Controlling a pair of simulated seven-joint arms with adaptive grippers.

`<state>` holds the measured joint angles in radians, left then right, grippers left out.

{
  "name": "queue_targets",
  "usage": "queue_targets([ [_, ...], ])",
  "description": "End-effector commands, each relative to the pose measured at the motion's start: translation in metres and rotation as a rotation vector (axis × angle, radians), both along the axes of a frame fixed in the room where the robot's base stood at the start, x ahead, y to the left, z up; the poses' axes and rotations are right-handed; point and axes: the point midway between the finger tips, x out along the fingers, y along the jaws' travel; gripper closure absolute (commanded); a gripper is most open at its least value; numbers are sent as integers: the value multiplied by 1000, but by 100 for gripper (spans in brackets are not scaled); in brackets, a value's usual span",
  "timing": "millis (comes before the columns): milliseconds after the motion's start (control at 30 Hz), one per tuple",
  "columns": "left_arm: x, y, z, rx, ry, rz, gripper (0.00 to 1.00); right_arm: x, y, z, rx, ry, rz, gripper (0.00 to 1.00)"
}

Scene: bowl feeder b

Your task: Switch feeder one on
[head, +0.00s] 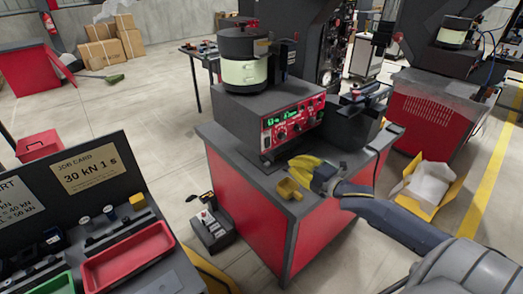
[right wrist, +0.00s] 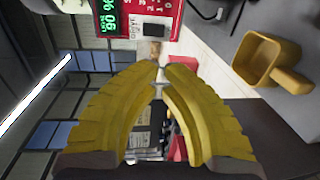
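A feeder stands on the near red-sided cabinet, with a dark-lidded pale bowl (head: 243,72) on top. Its red control panel (head: 293,122) has a lit green display and several knobs. In the right wrist view, the panel (right wrist: 150,8) shows green digits (right wrist: 108,17) and a dark switch-like part (right wrist: 155,30). My right gripper (head: 292,163) is in front of and below the panel. In the wrist view its yellow fingers (right wrist: 161,65) nearly meet at the tips, with nothing visible between them. I cannot read a feeder number. My left gripper is not in view.
A yellow scoop (head: 289,189) lies on the cabinet top (head: 255,172) near my right gripper. A dark box-shaped unit (head: 350,125) stands right of the panel. Another feeder (head: 450,38) is at the far right. A job card (head: 87,170) stands at the left.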

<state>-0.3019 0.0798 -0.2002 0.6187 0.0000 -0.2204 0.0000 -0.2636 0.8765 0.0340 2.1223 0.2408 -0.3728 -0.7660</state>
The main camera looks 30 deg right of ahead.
Motion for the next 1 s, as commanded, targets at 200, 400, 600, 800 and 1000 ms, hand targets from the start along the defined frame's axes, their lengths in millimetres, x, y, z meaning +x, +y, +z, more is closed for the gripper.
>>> queue_targets([
  [200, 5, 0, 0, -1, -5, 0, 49, 0, 0, 0, 0, 0, 0, 100],
  [400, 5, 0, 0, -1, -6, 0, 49, 5, 0, 0, 0, -1, -1, 100],
  [600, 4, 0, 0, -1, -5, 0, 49, 22, 4, -2, 1, -2, -1, 100],
  [800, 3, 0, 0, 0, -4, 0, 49, 45, 8, -5, 0, -3, -1, 100],
  [1000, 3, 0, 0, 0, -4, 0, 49, 70, 13, -8, 1, -3, -1, 100],
])
